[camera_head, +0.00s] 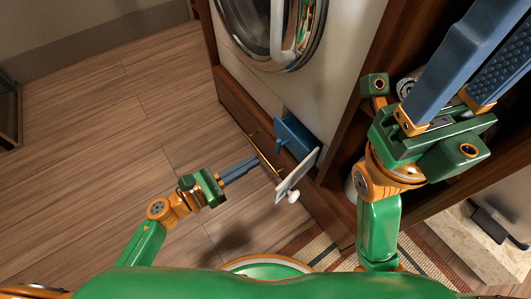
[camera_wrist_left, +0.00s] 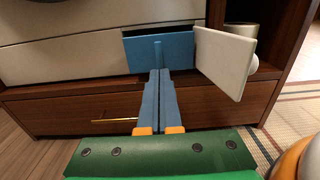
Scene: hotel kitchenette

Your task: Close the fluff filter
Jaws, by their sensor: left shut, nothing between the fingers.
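The fluff filter's white flap (camera_head: 298,175) stands swung open at the lower right of the washing machine, beside its blue compartment (camera_head: 291,133). The flap has a round white knob on its outer side. In the left wrist view the flap (camera_wrist_left: 226,62) sits right of the blue compartment (camera_wrist_left: 180,52). My left gripper (camera_head: 257,161) is shut and empty, its fingers pointing toward the compartment from the left of the flap. In the left wrist view its fingertips (camera_wrist_left: 160,72) are just below the compartment opening. My right gripper (camera_head: 482,60) is raised at the upper right, its fingers apart and empty.
The washing machine (camera_head: 340,75) has a round door above. A wooden drawer with a gold handle (camera_wrist_left: 115,121) lies below the filter. A wooden shelf unit stands to the right. A striped rug (camera_head: 325,240) lies in front; the wooden floor at left is clear.

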